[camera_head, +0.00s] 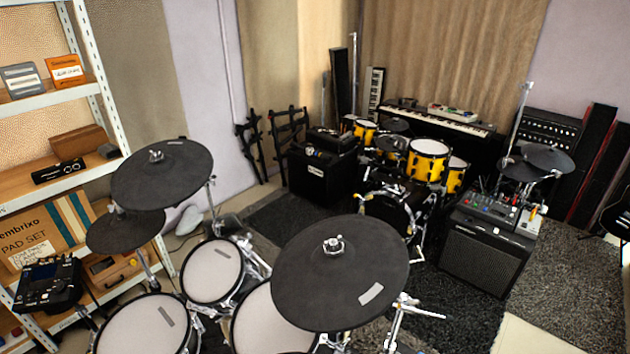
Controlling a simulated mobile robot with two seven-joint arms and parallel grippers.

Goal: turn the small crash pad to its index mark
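Three round black cymbal pads stand on the near electronic drum kit. The smallest one (128,236) is at the left, partly under the larger left pad (180,180). I cannot tell for sure which is the small crash pad. I make out no pale mark on the smallest pad. The larger left pad has a pale strip near its far edge. The large front pad (330,295) is tilted and has a pale label at its lower right. Neither of my grippers is in view.
White mesh drum pads (212,272) sit below the cymbal pads. A yellow drum kit (430,146), keyboard (440,118) and amplifier (485,252) stand farther back.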

